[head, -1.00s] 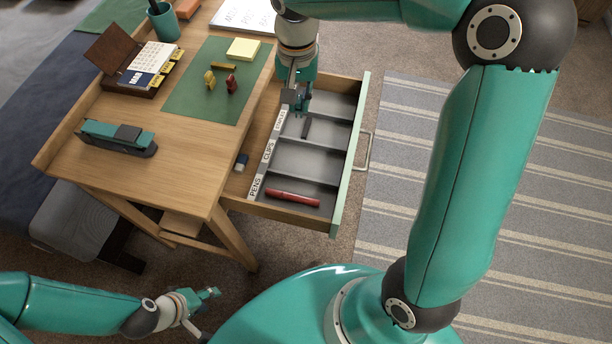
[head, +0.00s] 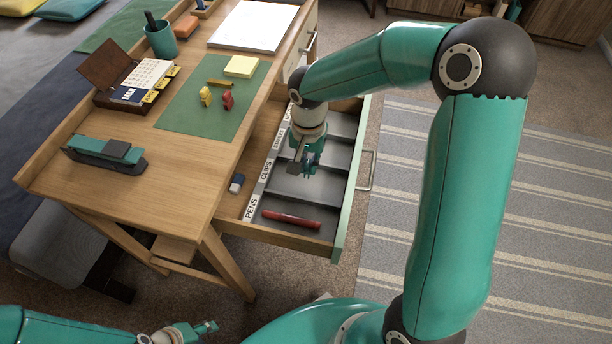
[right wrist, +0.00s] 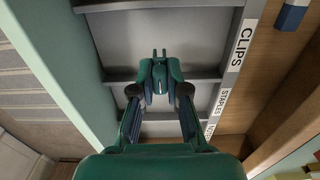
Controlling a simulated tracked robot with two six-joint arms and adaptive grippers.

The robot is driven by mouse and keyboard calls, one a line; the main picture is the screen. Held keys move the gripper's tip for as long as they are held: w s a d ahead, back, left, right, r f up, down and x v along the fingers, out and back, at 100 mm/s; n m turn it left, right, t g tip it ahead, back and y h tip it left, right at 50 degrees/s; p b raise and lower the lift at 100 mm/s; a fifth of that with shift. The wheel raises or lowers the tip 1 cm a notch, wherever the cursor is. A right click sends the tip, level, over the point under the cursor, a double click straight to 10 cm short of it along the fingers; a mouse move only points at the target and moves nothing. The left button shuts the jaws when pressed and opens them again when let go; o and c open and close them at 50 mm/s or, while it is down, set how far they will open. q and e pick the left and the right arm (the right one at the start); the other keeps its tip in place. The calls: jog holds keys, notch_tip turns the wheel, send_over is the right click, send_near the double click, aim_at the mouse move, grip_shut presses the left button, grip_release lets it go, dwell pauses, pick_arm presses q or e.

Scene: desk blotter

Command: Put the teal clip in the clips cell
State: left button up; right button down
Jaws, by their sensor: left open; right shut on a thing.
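My right gripper (head: 308,162) is over the open drawer, pointing down. It is shut on the small teal clip (right wrist: 160,76), which is mostly hidden between the fingers (right wrist: 159,84). In the right wrist view the clip appears over the divider between the clips and staples cells; its height above it is hard to tell. The clips cell (head: 290,188) is grey, beside the CLIPS label (right wrist: 241,45), and its visible part is empty. My left gripper (head: 206,329) is open and empty at the bottom of the head view, away from the desk.
A red pen (head: 291,219) lies in the pens cell. A blue and white eraser (head: 237,183) lies left of the cells. The green blotter (head: 180,118) holds a yellow clip (head: 205,96), a red clip (head: 228,100) and sticky notes (head: 241,66). A stapler (head: 106,152) stands on the desk.

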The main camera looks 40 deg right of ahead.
aim_at(308, 184)
jog(key=shift+f+b, duration=0.4)
jog(key=shift+f, duration=1.85)
jog(key=shift+f, duration=0.15)
jog(key=c, duration=1.2)
grip_release()
jog(key=shift+r, duration=0.3)
notch_tip(308, 184, up, 12)
jog(key=shift+f+p, duration=0.1)
jog(key=shift+p, duration=0.95)
